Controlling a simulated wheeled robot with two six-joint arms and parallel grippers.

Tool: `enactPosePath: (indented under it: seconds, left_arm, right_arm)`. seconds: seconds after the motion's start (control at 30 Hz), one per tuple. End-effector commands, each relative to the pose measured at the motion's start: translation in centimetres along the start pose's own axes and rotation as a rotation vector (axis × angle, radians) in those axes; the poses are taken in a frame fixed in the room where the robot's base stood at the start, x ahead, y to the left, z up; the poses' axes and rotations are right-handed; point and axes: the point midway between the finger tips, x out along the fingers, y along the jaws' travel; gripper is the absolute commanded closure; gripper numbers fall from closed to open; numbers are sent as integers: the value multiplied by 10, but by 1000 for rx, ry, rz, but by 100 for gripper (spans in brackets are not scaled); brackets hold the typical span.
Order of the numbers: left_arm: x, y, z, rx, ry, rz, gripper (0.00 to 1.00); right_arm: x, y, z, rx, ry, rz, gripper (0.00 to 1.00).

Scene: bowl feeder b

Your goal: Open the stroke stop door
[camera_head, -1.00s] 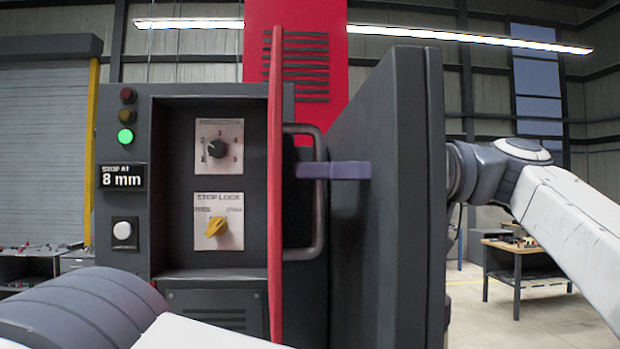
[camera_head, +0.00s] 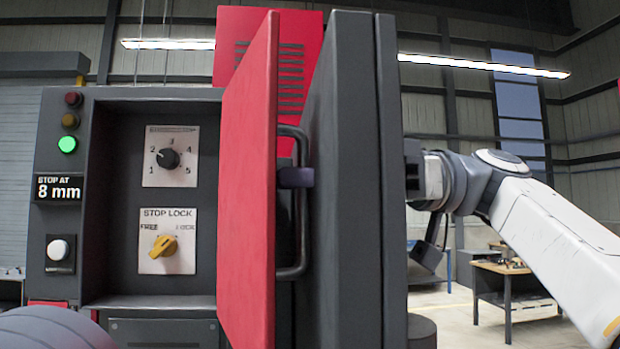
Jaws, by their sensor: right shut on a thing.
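The red stroke stop door (camera_head: 250,185) stands swung out from the dark control box, with its inner face towards me. Its dark bar handle (camera_head: 292,272) is on the door's right, outer side. My right gripper (camera_head: 297,177) shows as a small purplish finger piece at the handle and is shut on it. The rest of that gripper is hidden behind a large dark slab (camera_head: 345,190); my right arm comes in from the right behind the slab. The recess behind the door (camera_head: 110,240) is exposed. My left gripper is not in view.
The recess holds a numbered dial (camera_head: 168,158) and a yellow STOP LOCK knob (camera_head: 163,246). Left of it are a lit green lamp (camera_head: 67,144), an "8 mm" display (camera_head: 60,188) and a white button (camera_head: 58,250). The dark slab stands close to the door's right.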

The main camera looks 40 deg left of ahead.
Motion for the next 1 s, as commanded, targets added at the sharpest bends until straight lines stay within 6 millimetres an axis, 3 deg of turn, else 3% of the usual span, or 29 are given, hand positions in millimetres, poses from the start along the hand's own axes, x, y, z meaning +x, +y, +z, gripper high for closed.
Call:
enactPosePath:
  seconds: [0.03,0.07,0.1,0.57,1.0]
  left_arm:
    - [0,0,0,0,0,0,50]
    - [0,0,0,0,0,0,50]
    - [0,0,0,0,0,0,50]
    - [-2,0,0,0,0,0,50]
    - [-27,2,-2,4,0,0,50]
  right_arm:
    - [0,3,0,4,4,7,100]
    - [0,3,0,4,4,7,78]
    - [0,3,0,4,4,8,73]
    - [-8,1,0,3,2,10,73]
    - [-88,1,-3,4,3,12,73]
